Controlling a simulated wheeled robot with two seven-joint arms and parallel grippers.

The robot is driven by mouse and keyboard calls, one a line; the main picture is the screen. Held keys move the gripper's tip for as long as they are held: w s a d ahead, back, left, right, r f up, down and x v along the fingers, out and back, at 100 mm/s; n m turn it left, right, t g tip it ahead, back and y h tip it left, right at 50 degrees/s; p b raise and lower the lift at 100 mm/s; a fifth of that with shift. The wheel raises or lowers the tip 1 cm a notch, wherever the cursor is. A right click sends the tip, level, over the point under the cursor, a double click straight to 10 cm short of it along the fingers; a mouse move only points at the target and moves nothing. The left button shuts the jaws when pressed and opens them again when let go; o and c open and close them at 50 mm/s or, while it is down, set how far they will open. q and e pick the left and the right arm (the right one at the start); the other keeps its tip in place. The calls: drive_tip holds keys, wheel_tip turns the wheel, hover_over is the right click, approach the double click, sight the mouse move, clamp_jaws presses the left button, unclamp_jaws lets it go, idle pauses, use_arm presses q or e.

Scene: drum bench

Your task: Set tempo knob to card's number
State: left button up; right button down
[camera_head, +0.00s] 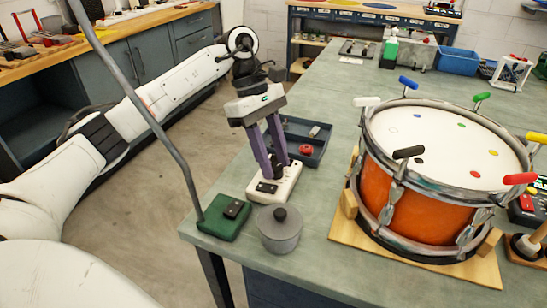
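My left gripper (274,170) reaches down over a white box (288,187) at the near left part of the bench. Its two purple fingers are apart, with their tips just above or at the box's top. Dark parts show on the box, partly hidden by the fingers; I cannot tell whether one is the tempo knob or whether the fingers touch it. A dark device (525,212) with a red part and a lit green display is cut by the right edge. I cannot make out a number card. My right gripper is not in view.
A grey lidded pot (280,235) and a green box (222,222) with a grey pole stand close to the white box. A dark tray (312,155) lies behind it. An orange drum (418,200) with coloured pegs fills the right.

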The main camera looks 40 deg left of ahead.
use_arm(q)
drive_tip(key=v, duration=1)
drive_tip(key=shift+r+p, duration=0.15)
drive_tip(key=shift+p, duration=0.2)
